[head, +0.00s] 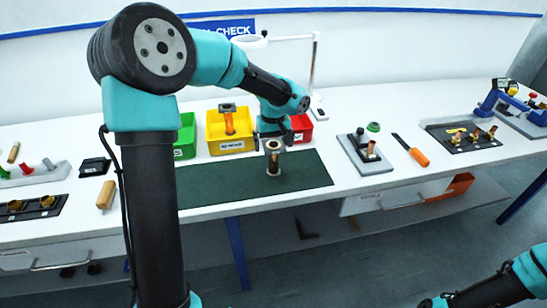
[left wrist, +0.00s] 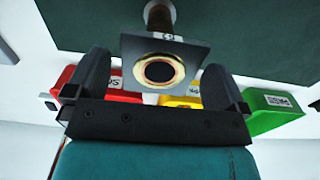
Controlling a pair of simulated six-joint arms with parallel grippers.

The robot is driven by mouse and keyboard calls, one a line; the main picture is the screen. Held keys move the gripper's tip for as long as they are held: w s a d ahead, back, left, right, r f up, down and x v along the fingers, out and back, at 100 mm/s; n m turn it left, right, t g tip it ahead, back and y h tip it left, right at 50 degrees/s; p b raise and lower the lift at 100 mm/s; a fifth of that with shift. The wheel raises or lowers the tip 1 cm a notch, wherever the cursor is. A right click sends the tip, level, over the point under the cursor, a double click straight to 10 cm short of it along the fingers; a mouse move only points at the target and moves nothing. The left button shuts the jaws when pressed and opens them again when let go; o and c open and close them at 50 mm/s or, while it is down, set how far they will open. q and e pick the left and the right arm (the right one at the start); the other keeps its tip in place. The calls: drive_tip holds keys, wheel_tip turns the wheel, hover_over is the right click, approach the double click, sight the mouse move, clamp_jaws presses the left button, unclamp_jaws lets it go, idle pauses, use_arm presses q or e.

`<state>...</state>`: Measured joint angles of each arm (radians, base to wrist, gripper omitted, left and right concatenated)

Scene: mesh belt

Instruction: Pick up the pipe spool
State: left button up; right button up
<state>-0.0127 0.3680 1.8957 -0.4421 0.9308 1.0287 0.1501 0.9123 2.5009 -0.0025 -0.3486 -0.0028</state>
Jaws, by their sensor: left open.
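The pipe spool (head: 273,160) stands upright on the dark green mat, with a flange at its top and a copper-coloured body. In the left wrist view its square end flange (left wrist: 160,68), with a round brass-rimmed opening, lies between the two fingers. My left gripper (head: 272,136) is at the top of the spool. Its fingers are open, one on each side of the flange, with a gap visible on both sides. A similar orange-bodied piece (head: 228,121) with a dark flange stands in the yellow bin. Only the forearm of my right arm shows; its gripper is out of frame.
The green mat (head: 215,190) has free room left of the spool. Green (head: 187,137), yellow (head: 231,147) and red (head: 302,127) bins stand behind it. To the right are a grey fixture (head: 365,155), an orange-handled tool (head: 411,151) and a dark tray (head: 463,135).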

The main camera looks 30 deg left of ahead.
use_arm(q)
drive_tip(key=shift+f, duration=0.65)
drive_tip(key=shift+c, duration=0.5)
drive_tip(key=shift+r, duration=0.1)
drive_tip(key=c, duration=1.2)
